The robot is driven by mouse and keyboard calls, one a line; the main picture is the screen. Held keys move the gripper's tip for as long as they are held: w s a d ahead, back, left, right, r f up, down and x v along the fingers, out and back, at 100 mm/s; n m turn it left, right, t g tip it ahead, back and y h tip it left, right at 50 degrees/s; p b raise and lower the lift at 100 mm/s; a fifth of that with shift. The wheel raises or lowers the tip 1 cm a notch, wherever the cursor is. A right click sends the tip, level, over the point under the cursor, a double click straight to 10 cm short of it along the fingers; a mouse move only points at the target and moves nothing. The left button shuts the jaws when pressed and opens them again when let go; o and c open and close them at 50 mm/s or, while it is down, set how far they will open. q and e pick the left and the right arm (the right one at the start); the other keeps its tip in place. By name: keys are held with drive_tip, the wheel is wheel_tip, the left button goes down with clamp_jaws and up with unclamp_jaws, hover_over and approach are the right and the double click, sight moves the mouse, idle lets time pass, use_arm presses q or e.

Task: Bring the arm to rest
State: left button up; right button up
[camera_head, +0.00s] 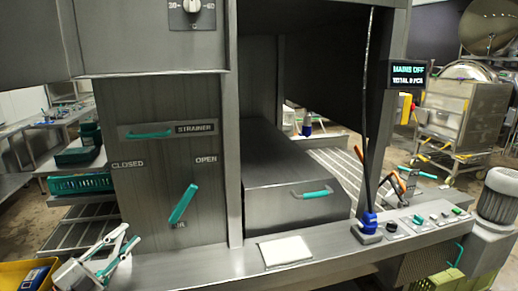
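My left gripper (128,236) is at the lower left, with pale and teal fingers pointing up and to the right. Its fingers are apart and I see nothing between them. It is in front of the lower part of the grey machine panel (145,205), left of and below the teal lever (183,204) between the CLOSED and OPEN marks. I cannot tell whether it touches the ledge beside it. I do not make out my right gripper in this view.
A metal ledge (215,262) runs along the front, with a white plate (286,251), a blue-based upright stick (369,222) and several controls. A grey box with a teal handle (312,193) stands behind. A yellow bin (12,274) is lower left. A screen (408,74) reads MAINS OFF.

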use_arm(q)
drive_tip(key=s+d+f+n+g+y, duration=0.1)
drive_tip(key=s+d+f+n+y, duration=0.3)
drive_tip(key=f, duration=0.6)
drive_tip(key=s+d+f+n+g+y, duration=0.15)
drive_tip(key=s+d+f+n, duration=0.4)
drive_tip(key=f, duration=0.55)
drive_tip(key=s+d+f+n+g+y, duration=0.1)
drive_tip(key=s+d+f+n+g, duration=0.1)
drive_tip(key=s+d+f, duration=0.2)
drive_tip(key=s+d+f+n+g+y, duration=0.1)
drive_tip(key=s+d+f+n+g, duration=0.2)
drive_tip(key=s+f, duration=0.5)
drive_tip(key=s+d, duration=0.1)
drive_tip(key=s, duration=0.2)
drive_tip(key=shift+s+f+n, duration=0.25)
drive_tip(key=shift+s+n, duration=0.05)
drive_tip(key=shift+n, duration=0.05)
